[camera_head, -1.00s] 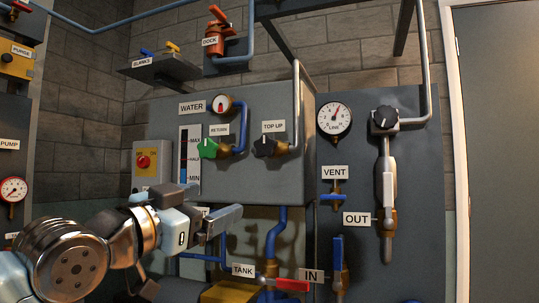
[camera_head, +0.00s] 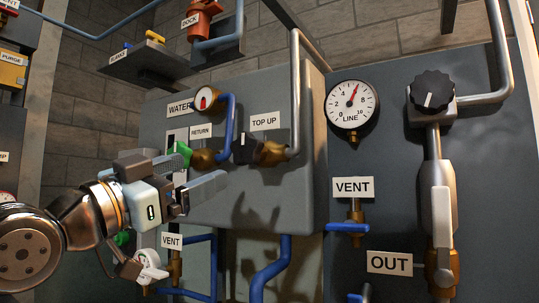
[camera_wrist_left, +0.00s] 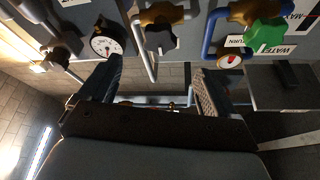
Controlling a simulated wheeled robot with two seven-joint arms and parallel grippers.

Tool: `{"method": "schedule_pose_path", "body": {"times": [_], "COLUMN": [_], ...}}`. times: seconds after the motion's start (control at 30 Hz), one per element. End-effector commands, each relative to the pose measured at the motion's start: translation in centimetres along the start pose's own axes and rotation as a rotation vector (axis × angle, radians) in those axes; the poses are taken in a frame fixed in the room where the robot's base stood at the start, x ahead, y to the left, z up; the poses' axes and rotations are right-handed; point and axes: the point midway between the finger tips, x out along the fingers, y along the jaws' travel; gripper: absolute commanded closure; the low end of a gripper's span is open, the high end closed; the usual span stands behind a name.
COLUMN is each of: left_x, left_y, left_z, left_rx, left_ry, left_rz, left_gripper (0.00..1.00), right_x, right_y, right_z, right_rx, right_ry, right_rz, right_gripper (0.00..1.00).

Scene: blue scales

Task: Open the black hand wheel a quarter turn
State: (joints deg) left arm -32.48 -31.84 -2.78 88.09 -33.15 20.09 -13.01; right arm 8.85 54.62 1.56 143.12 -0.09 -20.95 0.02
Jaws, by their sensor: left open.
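A black hand wheel (camera_head: 245,149) with a light mark is on the brass valve under the TOP UP label, on the grey box's front. It also shows in the left wrist view (camera_wrist_left: 160,38), beyond the gap between the fingers and above it in the picture. My left gripper (camera_head: 206,191) is open and empty, below and left of this wheel, apart from it. The fingers also show in the left wrist view (camera_wrist_left: 155,88). A second black knob (camera_head: 432,91) with a white mark sits at the upper right, above the OUT line. My right gripper is not in view.
A green hand wheel (camera_head: 181,154) on the RETURN valve is close to my left gripper, partly covered. A blue pipe (camera_head: 228,125) and a grey pipe (camera_head: 308,80) rise beside the valves.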

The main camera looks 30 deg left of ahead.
Motion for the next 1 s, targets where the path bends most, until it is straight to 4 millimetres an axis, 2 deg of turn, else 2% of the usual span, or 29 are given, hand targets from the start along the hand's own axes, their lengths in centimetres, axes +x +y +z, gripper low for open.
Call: {"method": "schedule_pose_path", "body": {"times": [0.17,0.5,0.63,0.8,1.0], "left_x": [1.9,9.7,12.0,13.5,13.8], "left_y": [0.0,0.0,0.0,0.0,0.0], "left_z": [-0.2,-0.4,-0.3,-0.1,0.0], "left_rx": [0.000,-0.001,0.000,0.000,0.000], "left_ry": [-0.002,-0.001,-0.001,-0.001,0.000], "left_rz": [0.002,0.003,0.003,0.001,0.000], "left_gripper": [0.10,0.10,0.10,0.10,0.10], "right_x": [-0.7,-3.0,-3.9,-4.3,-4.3], "right_y": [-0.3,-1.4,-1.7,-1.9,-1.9], "right_z": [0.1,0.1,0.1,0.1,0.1], "right_rx": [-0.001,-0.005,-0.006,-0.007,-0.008], "right_ry": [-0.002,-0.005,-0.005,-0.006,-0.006], "right_rz": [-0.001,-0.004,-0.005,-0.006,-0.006], "right_gripper": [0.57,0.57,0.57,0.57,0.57]}}
